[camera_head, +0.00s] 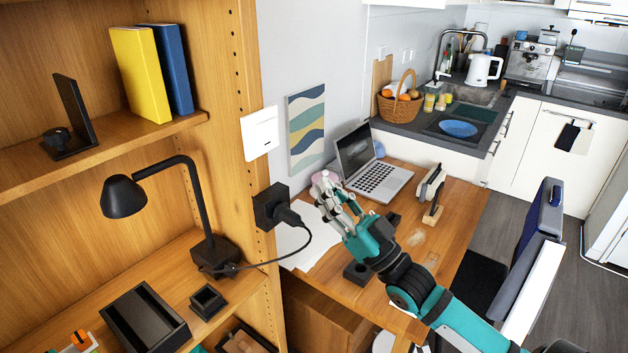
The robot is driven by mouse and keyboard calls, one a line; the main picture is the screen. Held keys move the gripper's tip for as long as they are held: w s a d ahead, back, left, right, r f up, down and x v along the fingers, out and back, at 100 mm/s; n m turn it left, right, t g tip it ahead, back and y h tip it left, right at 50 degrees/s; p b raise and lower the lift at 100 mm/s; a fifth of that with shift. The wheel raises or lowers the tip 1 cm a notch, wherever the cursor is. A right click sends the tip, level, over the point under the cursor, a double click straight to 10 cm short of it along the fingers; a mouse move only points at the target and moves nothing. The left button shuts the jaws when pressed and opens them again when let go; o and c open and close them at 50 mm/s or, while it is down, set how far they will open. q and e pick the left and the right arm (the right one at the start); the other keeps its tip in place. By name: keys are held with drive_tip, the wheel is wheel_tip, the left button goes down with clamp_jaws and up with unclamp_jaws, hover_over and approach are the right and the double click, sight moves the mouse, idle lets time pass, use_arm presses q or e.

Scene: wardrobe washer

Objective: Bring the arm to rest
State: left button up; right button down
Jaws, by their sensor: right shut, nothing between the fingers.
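My right gripper (328,188) shows near the middle of the view, at the end of my teal and black arm, which comes in from the lower right. The gripper is shut with nothing between its fingers. It is over the wooden desk (455,215), in front of the laptop (372,165) and to the right of the black plug (274,208) at the wall. I cannot tell how high above the desk it is. My left gripper is not in view.
A wooden shelf (222,95) with a black lamp (125,196) and two books fills the left. A cord runs from the plug to the lamp. A chair (537,235) stands right of the desk. A kitchen counter (410,128) is behind; grey floor (575,260) is open at the right.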

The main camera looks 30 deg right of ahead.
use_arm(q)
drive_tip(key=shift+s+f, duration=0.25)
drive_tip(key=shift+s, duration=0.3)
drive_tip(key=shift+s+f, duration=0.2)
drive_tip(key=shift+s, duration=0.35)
use_arm(e)
drive_tip(key=shift+s+d+f, duration=0.15)
drive_tip(key=shift+s+f, duration=0.35)
drive_tip(key=shift+f, duration=0.05)
